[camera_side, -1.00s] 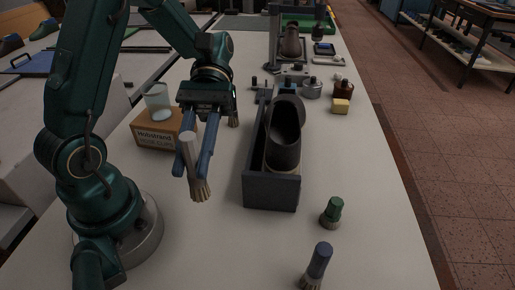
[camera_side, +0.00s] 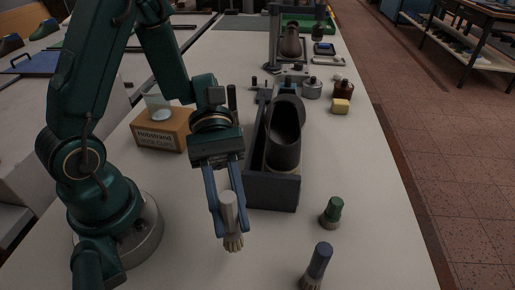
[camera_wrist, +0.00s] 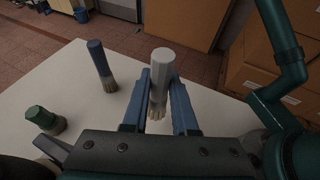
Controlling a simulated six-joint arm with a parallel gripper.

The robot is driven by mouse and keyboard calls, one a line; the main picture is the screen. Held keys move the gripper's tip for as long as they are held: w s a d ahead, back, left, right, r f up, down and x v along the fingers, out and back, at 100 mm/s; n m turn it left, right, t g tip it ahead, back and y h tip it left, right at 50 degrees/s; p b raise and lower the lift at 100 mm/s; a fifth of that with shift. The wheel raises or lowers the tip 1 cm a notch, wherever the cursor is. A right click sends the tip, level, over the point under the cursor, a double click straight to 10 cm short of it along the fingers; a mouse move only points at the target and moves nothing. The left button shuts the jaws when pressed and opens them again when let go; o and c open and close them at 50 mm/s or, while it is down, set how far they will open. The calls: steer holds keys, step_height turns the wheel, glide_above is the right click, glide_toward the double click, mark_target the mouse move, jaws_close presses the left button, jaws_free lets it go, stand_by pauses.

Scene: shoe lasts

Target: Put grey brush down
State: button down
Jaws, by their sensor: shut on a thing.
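The grey brush (camera_side: 229,212) has a light grey handle and tan bristles. It is upright with its bristles down, in front of the dark box in the side view. My gripper (camera_side: 228,208) is shut on its handle, one blue finger on each side. In the wrist view the grey brush (camera_wrist: 161,75) stands between the fingers of my gripper (camera_wrist: 160,100). The bristle tips are low over the white table (camera_side: 180,225); I cannot tell whether they touch it.
A blue-handled brush (camera_side: 318,263) and a green-handled brush (camera_side: 332,212) stand to the right. The dark open box (camera_side: 270,190) holding a dark shoe last (camera_side: 284,135) is behind. A cardboard box (camera_side: 160,130) with a glass on it is at the left. The front table is mostly clear.

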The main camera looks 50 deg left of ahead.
mark_target(234, 236)
steer(key=shift+s+d+f, duration=0.2)
steer(key=shift+d+f, duration=0.2)
steer(key=shift+d, duration=0.15)
steer(key=shift+f, duration=2)
steer(key=c, duration=0.7)
jaws_free()
steer(key=shift+f, duration=0.1)
